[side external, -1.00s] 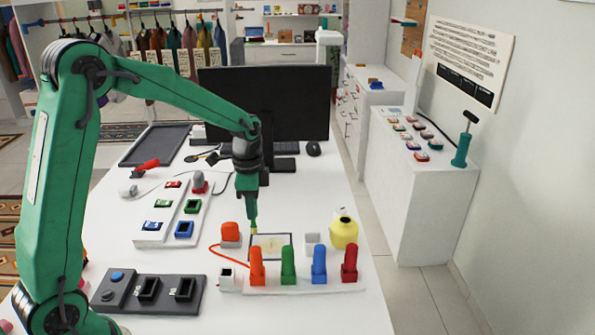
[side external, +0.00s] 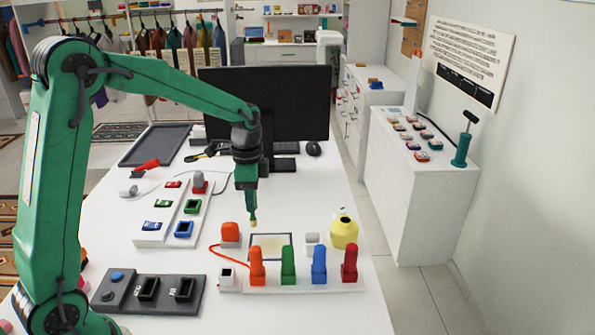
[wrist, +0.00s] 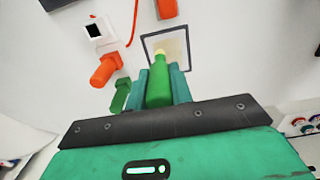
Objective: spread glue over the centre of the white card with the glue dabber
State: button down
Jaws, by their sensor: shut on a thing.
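The white card (side external: 272,247) lies flat on the table inside a dark frame, with a pale yellowish patch over its middle. It also shows in the wrist view (wrist: 175,46). My gripper (side external: 247,190) is shut on the green glue dabber (wrist: 159,82), which points down with a yellow tip (side external: 253,223). The tip is above the table by the card's far left edge and looks raised clear of it. In the wrist view the tip overlaps the card's lower part, but the gap cannot be judged there.
A white rack with orange, green, blue and red (side external: 349,262) upright handles stands just in front of the card. An orange block (side external: 230,233) is left of it, a yellow bottle (side external: 344,231) right. The monitor (side external: 290,105) stands behind.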

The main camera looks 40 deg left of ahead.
jog(key=shift+w, duration=0.15)
jog(key=w+d+r, duration=0.2)
jog(key=w+d, duration=0.5)
jog(key=w, duration=0.2)
jog(key=w+d+r, duration=0.3)
jog(key=w+d, duration=0.4)
jog(key=w, duration=0.2)
jog(key=shift+d, duration=0.4)
jog(key=shift+f, duration=0.2)
jog(key=shift+f, duration=2.85)
jog(key=shift+f, duration=0.6)
jog(key=shift+r, duration=0.1)
